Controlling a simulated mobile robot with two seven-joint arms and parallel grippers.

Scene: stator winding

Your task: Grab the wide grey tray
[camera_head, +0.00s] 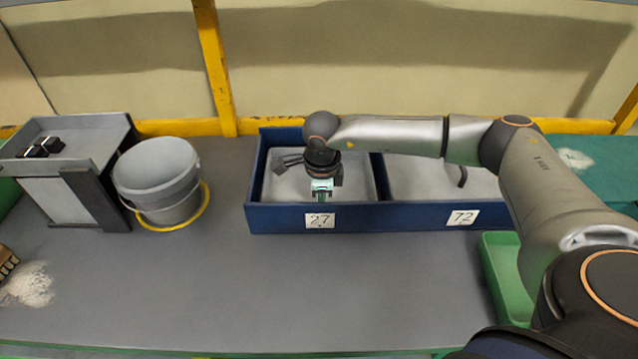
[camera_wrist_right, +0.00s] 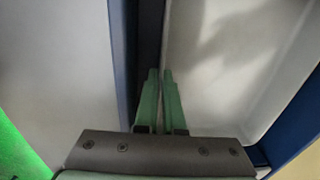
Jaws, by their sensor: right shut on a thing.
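The wide grey tray (camera_head: 352,178) lies in the left compartment of the blue box, behind the label 27. Its pale inside shows in the right wrist view (camera_wrist_right: 225,60), empty where I can see it. My right gripper (camera_head: 320,196) points down at the near side of this compartment. In the wrist view its green fingers (camera_wrist_right: 161,85) are close together at the tray's near wall, beside the blue box wall, and shut on the tray edge. The exact contact is partly hidden by the fingers. My left gripper is not in view.
The blue box (camera_head: 385,217) has a right compartment labelled 72 with a pale liner (camera_head: 420,178) and a dark hook-like piece. A grey bucket (camera_head: 158,175) and a grey stand (camera_head: 75,145) are at left. A green bin (camera_head: 500,270) is at right.

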